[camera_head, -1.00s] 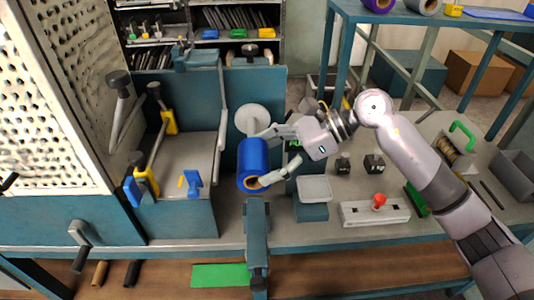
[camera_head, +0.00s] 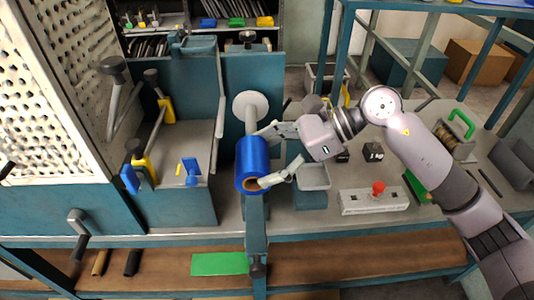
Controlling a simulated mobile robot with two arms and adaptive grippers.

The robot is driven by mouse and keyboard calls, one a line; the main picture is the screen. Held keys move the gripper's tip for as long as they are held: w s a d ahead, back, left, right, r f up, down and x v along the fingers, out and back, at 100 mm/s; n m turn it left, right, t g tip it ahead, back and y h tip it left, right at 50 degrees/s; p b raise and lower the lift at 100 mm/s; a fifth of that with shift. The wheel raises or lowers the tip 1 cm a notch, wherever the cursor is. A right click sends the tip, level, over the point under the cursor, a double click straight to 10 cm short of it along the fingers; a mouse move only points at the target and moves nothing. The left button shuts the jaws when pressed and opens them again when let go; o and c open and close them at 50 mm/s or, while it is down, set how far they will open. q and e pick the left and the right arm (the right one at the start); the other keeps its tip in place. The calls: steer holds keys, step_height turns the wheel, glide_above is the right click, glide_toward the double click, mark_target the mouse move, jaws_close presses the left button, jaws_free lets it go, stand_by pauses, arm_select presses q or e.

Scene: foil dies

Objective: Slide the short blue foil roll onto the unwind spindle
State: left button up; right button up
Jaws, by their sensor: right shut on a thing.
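The short blue foil roll (camera_head: 252,160) shows in the head view, its open core end facing the camera. My right gripper (camera_head: 266,158) is shut on it, with one finger at its far upper edge and one at its near lower right edge. The unwind spindle (camera_head: 251,122) shows as a grey shaft with a pale round flange (camera_head: 250,105) on the teal machine wall. The shaft runs towards the roll, and the roll hides its near end. I cannot tell whether the spindle is inside the core. My left gripper is not in view.
A teal post (camera_head: 256,226) stands just below the roll. A grey tray (camera_head: 313,175) and a white box with a red knob (camera_head: 378,189) lie to the right. A perforated panel (camera_head: 50,90) and a machine with yellow and blue clamps stand to the left.

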stand_by(0.6)
stand_by(0.3)
steer(key=shift+b, duration=0.45)
stand_by(0.7)
steer(key=shift+b, duration=0.4)
steer(key=shift+w+b, duration=0.5)
steer(key=shift+w, duration=2.25)
steer(key=w, duration=0.7)
steer(key=shift+b, duration=0.4)
stand_by(1.4)
